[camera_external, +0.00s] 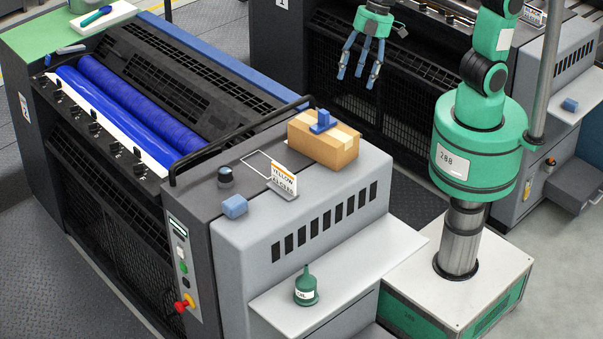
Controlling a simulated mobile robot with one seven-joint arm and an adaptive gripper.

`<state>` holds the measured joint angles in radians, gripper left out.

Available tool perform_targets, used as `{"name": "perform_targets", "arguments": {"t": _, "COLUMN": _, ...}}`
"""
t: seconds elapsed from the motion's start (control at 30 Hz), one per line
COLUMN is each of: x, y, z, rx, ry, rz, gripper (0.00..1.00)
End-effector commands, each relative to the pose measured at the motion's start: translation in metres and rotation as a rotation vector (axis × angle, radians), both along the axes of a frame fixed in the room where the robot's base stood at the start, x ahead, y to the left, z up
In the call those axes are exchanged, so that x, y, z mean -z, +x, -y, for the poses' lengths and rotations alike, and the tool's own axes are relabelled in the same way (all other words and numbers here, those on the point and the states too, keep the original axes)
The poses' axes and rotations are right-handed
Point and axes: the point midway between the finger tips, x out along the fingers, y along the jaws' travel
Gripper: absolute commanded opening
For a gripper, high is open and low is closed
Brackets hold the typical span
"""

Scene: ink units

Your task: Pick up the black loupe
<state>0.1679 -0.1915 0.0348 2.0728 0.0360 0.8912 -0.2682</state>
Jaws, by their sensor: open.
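A small dark round piece (225,178), which looks like the black loupe, stands upright on the dark top of the near press, left of a small sign card. My gripper (358,76) hangs with its fingers spread and pointing down at the upper middle of the view. It is open and empty, up and to the right of the loupe and well apart from it. Nothing hides the loupe.
A cardboard box (323,145) with a blue item on top, a "YELLOW" card (283,178) and a blue block (234,206) are near the loupe. A black rail (240,137) runs behind it. A green oil can (306,288) stands on the white shelf (350,275).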

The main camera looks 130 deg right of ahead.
Motion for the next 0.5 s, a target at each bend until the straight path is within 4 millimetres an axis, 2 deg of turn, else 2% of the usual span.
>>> {"name": "perform_targets", "arguments": {"t": 0.03, "x": 0.000, "y": 0.013, "z": 0.007, "rx": -0.001, "ry": 0.000, "rz": -0.011, "gripper": 0.61}}
{"name": "perform_targets", "arguments": {"t": 0.27, "x": 0.009, "y": 0.065, "z": 0.038, "rx": -0.017, "ry": -0.004, "rz": -0.046, "gripper": 0.61}}
{"name": "perform_targets", "arguments": {"t": 0.5, "x": 0.027, "y": 0.116, "z": 0.074, "rx": -0.035, "ry": -0.005, "rz": -0.081, "gripper": 0.61}}
